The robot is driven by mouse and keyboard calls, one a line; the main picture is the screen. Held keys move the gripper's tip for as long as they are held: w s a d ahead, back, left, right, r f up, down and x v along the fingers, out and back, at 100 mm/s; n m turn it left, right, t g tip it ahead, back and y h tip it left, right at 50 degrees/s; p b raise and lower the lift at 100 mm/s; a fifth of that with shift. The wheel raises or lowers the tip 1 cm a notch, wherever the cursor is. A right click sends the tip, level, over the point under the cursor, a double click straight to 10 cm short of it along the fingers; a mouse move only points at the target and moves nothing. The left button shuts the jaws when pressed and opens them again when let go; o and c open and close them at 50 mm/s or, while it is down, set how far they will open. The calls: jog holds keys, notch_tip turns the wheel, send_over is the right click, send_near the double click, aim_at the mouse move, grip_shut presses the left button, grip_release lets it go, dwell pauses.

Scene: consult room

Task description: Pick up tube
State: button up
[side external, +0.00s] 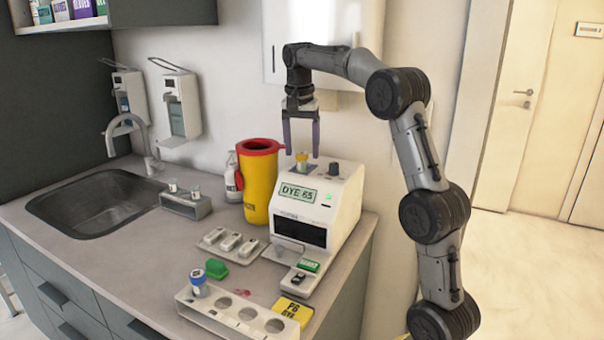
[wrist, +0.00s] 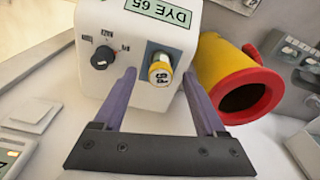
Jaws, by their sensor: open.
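A tube with a yellow cap (side external: 302,158) stands in the top of a white device (side external: 345,200) whose display reads DYE 65. In the wrist view the tube (wrist: 160,68) shows a yellow and white top with dark lettering; its lower part is hidden in the device. My gripper (side external: 301,152) is open above the device, pointing down, with the tube between its purple fingers in the picture. In the wrist view the open fingers (wrist: 158,76) lie on either side of the tube; contact is not visible. Another tube with a blue cap (side external: 198,279) stands in a white rack (side external: 240,318).
A yellow bin with a red rim (side external: 258,180) stands just left of the device. A dark knob (wrist: 103,57) is beside the tube. A sink (side external: 90,205), a small grey holder (side external: 186,205) and a green item (side external: 209,268) are further left on the counter.

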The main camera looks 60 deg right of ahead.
aim_at(302, 153)
jog(key=f, duration=0.3)
jog(key=shift+w+d+f, duration=0.1)
jog(key=shift+d, duration=0.15)
grip_shut()
